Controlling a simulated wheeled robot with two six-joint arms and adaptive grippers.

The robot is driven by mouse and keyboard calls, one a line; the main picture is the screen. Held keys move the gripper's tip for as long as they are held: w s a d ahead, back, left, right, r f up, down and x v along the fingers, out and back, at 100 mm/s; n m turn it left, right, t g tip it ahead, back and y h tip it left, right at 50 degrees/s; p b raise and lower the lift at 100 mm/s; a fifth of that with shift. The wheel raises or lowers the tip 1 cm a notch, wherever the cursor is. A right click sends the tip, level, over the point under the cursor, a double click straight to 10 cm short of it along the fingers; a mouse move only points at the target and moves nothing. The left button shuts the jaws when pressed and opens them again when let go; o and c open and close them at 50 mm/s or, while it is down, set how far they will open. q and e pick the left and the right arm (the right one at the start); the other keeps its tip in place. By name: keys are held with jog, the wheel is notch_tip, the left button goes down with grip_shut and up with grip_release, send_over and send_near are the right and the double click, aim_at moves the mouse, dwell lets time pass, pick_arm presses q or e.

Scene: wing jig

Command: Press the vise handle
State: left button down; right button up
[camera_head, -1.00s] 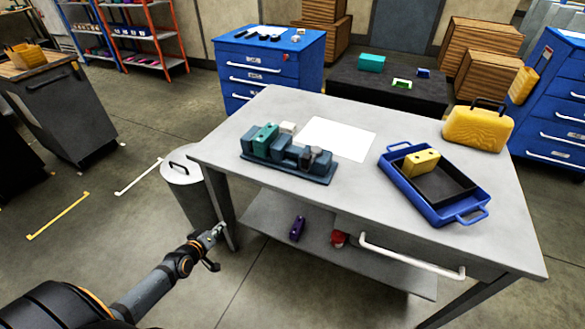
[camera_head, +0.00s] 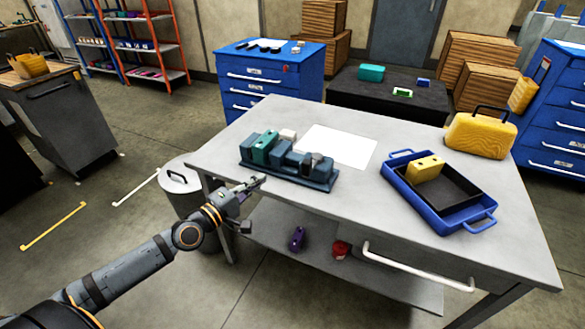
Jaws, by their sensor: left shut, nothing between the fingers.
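The vise (camera_head: 288,160) is a dark blue-grey block assembly on a flat base, standing on the left part of the grey table. A teal block (camera_head: 264,149) sits among its jaws near the left end. A grey and black part at its right end (camera_head: 318,163) looks like the handle, but it is too small to be sure. My left gripper (camera_head: 258,181) is shut and empty. In the picture it is just in front of the vise's left end, near the table's front left edge, apart from the vise. My right gripper is not in view.
A blue tray (camera_head: 462,221) with a yellow block (camera_head: 427,168) stands on the right of the table (camera_head: 350,205). A yellow case (camera_head: 481,135) is behind it. A white sheet (camera_head: 340,146) lies behind the vise. A grey bin (camera_head: 185,200) stands by the table's left side.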

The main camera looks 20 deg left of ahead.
pick_arm(q)
jog(key=w+d+p, duration=0.3)
jog(key=w+d, duration=0.4)
jog(key=w, duration=0.2)
jog(key=shift+s, duration=0.1)
dwell(0.3)
